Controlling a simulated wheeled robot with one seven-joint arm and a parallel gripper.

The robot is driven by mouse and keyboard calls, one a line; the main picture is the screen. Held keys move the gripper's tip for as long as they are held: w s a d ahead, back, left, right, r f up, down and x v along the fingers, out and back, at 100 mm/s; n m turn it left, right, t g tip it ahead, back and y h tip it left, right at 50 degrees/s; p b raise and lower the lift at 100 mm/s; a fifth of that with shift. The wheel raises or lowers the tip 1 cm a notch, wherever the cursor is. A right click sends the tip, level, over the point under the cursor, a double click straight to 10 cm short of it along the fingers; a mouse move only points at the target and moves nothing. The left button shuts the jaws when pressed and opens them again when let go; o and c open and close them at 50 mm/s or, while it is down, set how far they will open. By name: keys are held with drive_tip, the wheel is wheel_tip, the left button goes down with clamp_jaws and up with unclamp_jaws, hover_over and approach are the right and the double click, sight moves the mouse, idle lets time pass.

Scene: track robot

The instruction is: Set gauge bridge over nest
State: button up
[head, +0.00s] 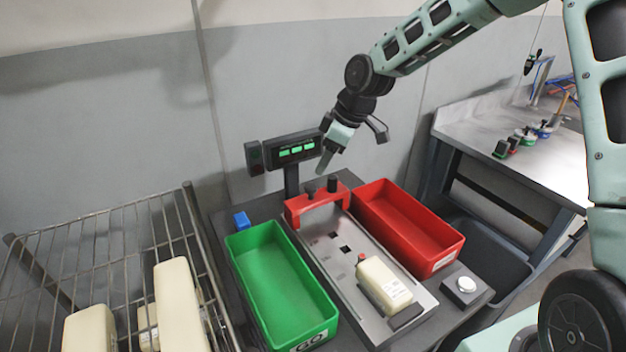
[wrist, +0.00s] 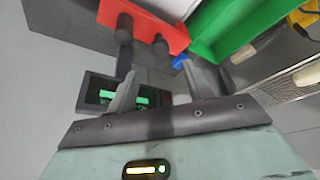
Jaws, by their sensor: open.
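The gauge bridge (head: 318,204) is a red arch with two black knobs on top. It stands across the far end of a grey metal plate (head: 322,244); it also shows at the top of the wrist view (wrist: 172,38). A cream bottle (head: 384,284) with a red cap lies on the plate's near part, beside a black block; I take this spot as the nest. The bridge is apart from the bottle. My gripper (head: 323,166) is open and empty above the bridge. In the wrist view its two fingers (wrist: 165,75) have nothing between them.
A green bin (head: 247,240) stands left of the plate and a red bin (head: 447,240) right of it. A display (head: 298,147) stands on a post close behind the bridge. A wire rack (head: 100,215) holds cream bottles at left.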

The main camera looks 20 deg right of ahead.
sight(311, 186)
drive_tip(key=p+x, duration=0.1)
drive_tip(key=x, duration=0.7)
drive_tip(key=shift+a+f, duration=0.1)
drive_tip(key=shift+f, duration=0.05)
clamp_jaws()
